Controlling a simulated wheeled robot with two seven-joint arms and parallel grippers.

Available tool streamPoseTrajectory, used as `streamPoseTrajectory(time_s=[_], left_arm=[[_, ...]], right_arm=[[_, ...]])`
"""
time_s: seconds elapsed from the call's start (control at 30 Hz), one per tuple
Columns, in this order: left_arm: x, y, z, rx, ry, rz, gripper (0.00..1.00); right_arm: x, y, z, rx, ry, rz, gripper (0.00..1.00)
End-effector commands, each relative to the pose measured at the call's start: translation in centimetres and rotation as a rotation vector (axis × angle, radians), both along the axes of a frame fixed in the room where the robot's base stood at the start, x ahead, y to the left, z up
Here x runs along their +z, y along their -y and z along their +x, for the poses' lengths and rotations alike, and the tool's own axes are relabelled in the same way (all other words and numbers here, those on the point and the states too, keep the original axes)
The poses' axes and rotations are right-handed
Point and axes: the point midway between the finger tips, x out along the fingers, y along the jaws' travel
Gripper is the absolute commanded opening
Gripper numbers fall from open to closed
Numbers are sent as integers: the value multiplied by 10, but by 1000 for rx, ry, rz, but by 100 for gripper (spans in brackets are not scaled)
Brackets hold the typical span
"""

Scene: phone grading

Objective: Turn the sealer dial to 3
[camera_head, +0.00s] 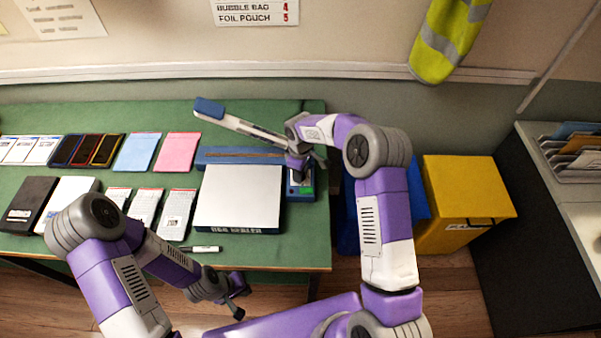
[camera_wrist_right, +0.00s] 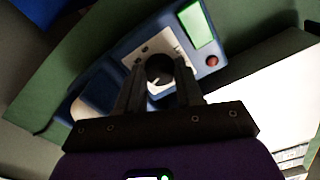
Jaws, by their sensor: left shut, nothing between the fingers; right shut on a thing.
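The bag sealer has a blue body (camera_head: 240,155), a raised sealing arm (camera_head: 240,127) and a white platform (camera_head: 238,196) in front. Its control panel (camera_head: 305,185) is at the right end. In the right wrist view the dark round dial (camera_wrist_right: 159,68) sits on the panel (camera_wrist_right: 138,45), near a lit green display (camera_wrist_right: 197,25) and a red button (camera_wrist_right: 212,61). My right gripper (camera_wrist_right: 160,78) is shut on the dial, one finger on each side. The dial's numbers are too small to read. My left gripper (camera_head: 236,304) is shut and empty, low in front of the table.
The green table (camera_head: 230,252) carries several phones, pouches and boxes at left, and a marker (camera_head: 201,249) at its front. A yellow bin (camera_head: 465,195) and a blue bin (camera_head: 347,215) stand right of the table.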

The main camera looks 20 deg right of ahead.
Motion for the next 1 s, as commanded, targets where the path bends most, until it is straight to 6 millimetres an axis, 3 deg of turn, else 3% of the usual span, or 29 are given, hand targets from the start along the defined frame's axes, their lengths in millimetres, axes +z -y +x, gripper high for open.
streamPoseTrajectory(time_s=[0.5, 0.53, 0.7, 1.0], left_arm=[[-1, 0, 0, 0, 0, 0, 0], [-1, 0, 0, 0, 0, 0, 0], [-1, 0, 0, 0, 0, 0, 0], [-1, 0, 0, 0, 0, 0, 0]], right_arm=[[1, 0, 1, -21, 2, 1, 5], [1, 0, 1, -21, 2, 1, 37], [1, 0, 1, -20, 1, 0, 61], [3, 0, 0, -20, 1, 0, 61]])
